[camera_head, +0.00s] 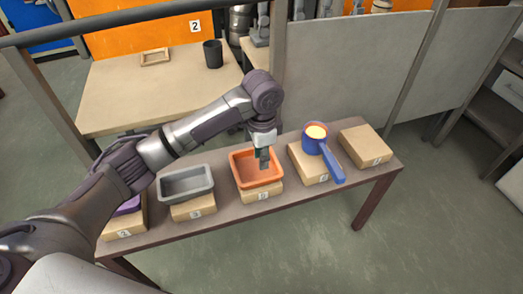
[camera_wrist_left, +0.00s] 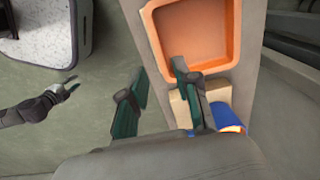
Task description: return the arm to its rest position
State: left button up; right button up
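My left arm reaches in from the left over the narrow table. Its gripper (camera_head: 263,157) points down over the orange tray (camera_head: 240,170). In the left wrist view, the two dark green fingers (camera_wrist_left: 160,90) stand apart with nothing between them, and one overlaps the near edge of the orange tray (camera_wrist_left: 200,68). I cannot tell whether it touches. My right gripper (camera_wrist_left: 73,88) shows small in the left wrist view, away from the table over the floor. Its fingers look spread and empty. It is not in the head view.
On the table (camera_head: 290,200), a grey tray (camera_head: 186,182) and a blue handled cup (camera_head: 330,163) with pale yellow contents rest on blocks. A bare block (camera_head: 365,145) stands at the right. A purple thing (camera_head: 128,205) is partly hidden by my arm. Grey panels (camera_head: 350,70) stand behind.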

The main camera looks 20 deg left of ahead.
pick_arm(q)
jog(key=shift+r, duration=0.5)
pick_arm(e)
jog(key=shift+s+f, duration=0.2)
jog(key=shift+f, duration=0.05)
